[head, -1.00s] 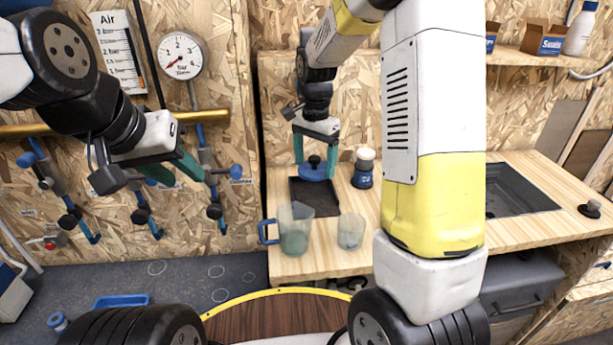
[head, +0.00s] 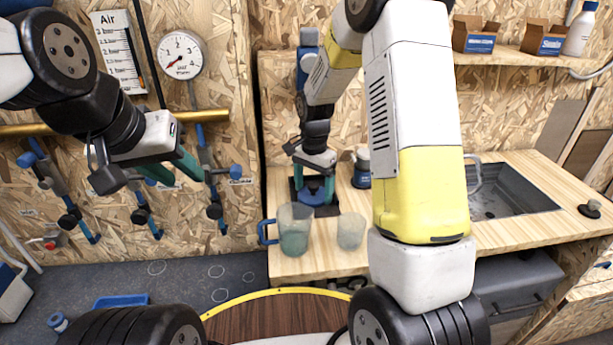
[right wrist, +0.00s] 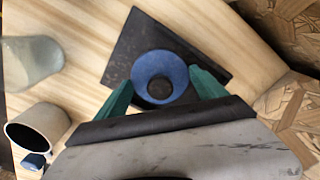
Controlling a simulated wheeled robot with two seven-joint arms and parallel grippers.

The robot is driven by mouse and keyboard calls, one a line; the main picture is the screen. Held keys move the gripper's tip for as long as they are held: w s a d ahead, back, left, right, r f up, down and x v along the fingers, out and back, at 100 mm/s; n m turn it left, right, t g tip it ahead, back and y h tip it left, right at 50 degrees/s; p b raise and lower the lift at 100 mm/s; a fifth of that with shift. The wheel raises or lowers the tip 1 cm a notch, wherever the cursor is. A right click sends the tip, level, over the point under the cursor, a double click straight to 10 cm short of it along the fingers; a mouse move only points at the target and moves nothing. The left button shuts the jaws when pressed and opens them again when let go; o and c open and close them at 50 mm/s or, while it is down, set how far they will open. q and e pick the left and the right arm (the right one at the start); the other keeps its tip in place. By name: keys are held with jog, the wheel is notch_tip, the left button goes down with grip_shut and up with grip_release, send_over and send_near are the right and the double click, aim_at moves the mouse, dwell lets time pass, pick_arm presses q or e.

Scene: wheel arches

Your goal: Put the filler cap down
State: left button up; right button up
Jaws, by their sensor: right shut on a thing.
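The filler cap (head: 313,191) is a blue disc with a black knob. It also shows in the right wrist view (right wrist: 171,69), between the two teal fingers of my right gripper (right wrist: 165,92). My right gripper (head: 314,188) is shut on the cap and points down at the counter. The cap is over a dark square mat (right wrist: 128,52), low down; I cannot tell if it touches the mat. My left gripper (head: 181,172) is open and empty, in front of the wall at the left.
A clear jug (head: 295,232) with a blue handle and a clear cup (head: 350,232) stand in front of the mat. A jar (head: 361,172) stands right of my right gripper. A sink (head: 510,195) lies further right on the wooden counter (head: 300,268).

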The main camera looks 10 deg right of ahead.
aim_at(313, 185)
jog(key=o, duration=1.3)
jog(key=shift+f, duration=0.15)
notch_tip(313, 185, up, 12)
jog(key=s+d+r+n+t+y, duration=0.2)
jog(key=s+r+n+t, duration=0.15)
jog(key=s+r, duration=0.7)
jog(key=shift+s+d+r+n+t, duration=0.2)
jog(key=shift+s+n+t, duration=0.25)
jog(key=shift+s+n, duration=1.1)
jog(key=shift+s+d+r+n+t, duration=0.15)
jog(key=shift+s+n+t, duration=0.35)
jog(key=shift+s, duration=2.15)
jog(key=shift+s+d+r+n+t, duration=0.15)
jog(key=shift+s+n+t, duration=0.25)
jog(key=shift+s+n, duration=1.15)
jog(key=shift+s+m, duration=0.55)
